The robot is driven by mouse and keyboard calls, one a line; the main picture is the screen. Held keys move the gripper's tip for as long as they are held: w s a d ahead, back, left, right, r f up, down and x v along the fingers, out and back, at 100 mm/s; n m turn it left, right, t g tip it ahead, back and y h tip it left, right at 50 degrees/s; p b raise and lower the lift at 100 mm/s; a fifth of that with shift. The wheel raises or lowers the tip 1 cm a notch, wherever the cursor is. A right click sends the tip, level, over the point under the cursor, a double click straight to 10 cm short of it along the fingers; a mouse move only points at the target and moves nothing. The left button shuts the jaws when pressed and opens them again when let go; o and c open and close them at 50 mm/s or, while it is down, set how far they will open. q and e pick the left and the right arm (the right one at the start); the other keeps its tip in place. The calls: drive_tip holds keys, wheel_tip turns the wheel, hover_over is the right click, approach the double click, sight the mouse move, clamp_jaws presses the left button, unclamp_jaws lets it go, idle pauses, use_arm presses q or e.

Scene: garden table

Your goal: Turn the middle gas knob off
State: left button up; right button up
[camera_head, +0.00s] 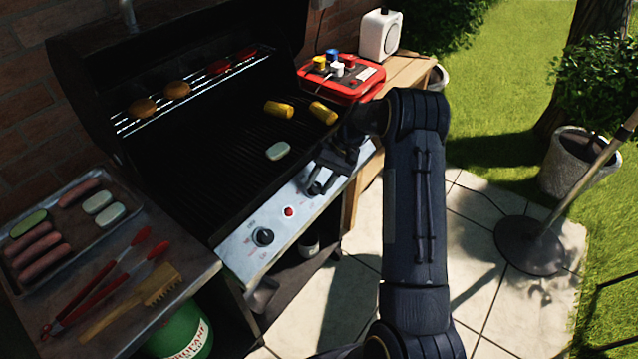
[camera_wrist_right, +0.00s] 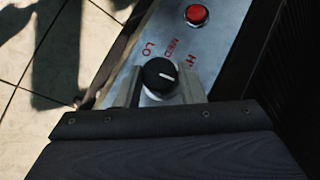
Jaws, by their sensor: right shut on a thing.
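The grill's front panel (camera_head: 270,215) carries a black knob (camera_head: 262,236) at its left end. Another black knob (camera_head: 316,188) sits farther right, partly covered by my right gripper (camera_head: 322,180). In the right wrist view my right gripper (camera_wrist_right: 160,88) is shut on this knob (camera_wrist_right: 159,73), one finger at each side. The knob's white mark points right and slightly down. LO, MED and HI are printed around it, with LO on the left and HI on the right. My arm hides the panel farther right. My left gripper is not in view.
A red button (camera_head: 289,211) lies between the two visible knobs. A side table at left bears a food tray (camera_head: 128,226), tongs (camera_head: 110,285) and a brush (camera_head: 160,285). A red case (camera_head: 345,92) stands beyond the grill.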

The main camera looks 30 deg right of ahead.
drive_tip(key=shift+d, duration=0.1)
drive_tip(key=o, duration=1)
drive_tip(key=b+v, duration=0.1)
drive_tip(key=v, duration=0.6)
drive_tip(key=shift+d+r, duration=0.2)
drive_tip(key=shift+r, duration=0.15)
drive_tip(key=s+a+r+t+h, duration=0.25)
drive_tip(key=s+a+r, duration=0.55)
drive_tip(key=s+r, duration=0.45)
drive_tip(key=s+a+f+n+t, duration=0.1)
drive_tip(key=s+a, duration=0.2)
drive_tip(key=s, duration=0.2)
drive_tip(key=s+a+n+t+h, duration=0.1)
drive_tip(key=s+a, duration=0.2)
drive_tip(key=s, duration=0.3)
drive_tip(key=s+a+f+n+t, duration=0.1)
drive_tip(key=s+a, duration=0.2)
drive_tip(key=s, duration=0.3)
drive_tip(key=shift+s+a+f+t, duration=0.1)
drive_tip(key=shift+a+f+t, duration=0.1)
drive_tip(key=shift+f+t, duration=0.15)
